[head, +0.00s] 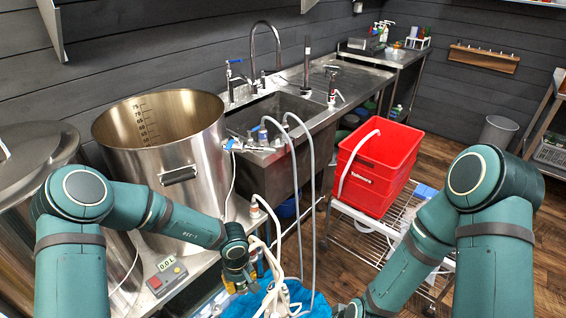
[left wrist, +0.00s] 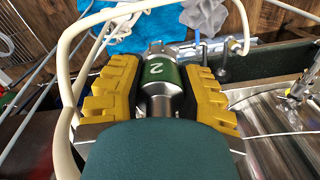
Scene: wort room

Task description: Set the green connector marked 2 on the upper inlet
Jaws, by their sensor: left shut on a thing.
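My left gripper (head: 242,284) is at the lower middle of the head view, in front of the steel bench. In the left wrist view its yellow-padded fingers (left wrist: 160,88) are shut on a metal connector with a green band marked 2 (left wrist: 158,70). The fingers hide the connector in the head view. I cannot make out which fitting is the upper inlet. A blue-handled valve (head: 233,145) sits by the open kettle's rim. My right gripper (head: 350,310) shows only in part at the bottom edge, and its fingers are cut off.
The open steel kettle (head: 160,120) stands behind my left arm. Pale hoses (head: 313,190) hang from the sink edge (head: 300,108) near the left gripper. A red crate (head: 380,165) stands on a wire cart at right. A blue cloth (head: 265,303) lies below the left gripper.

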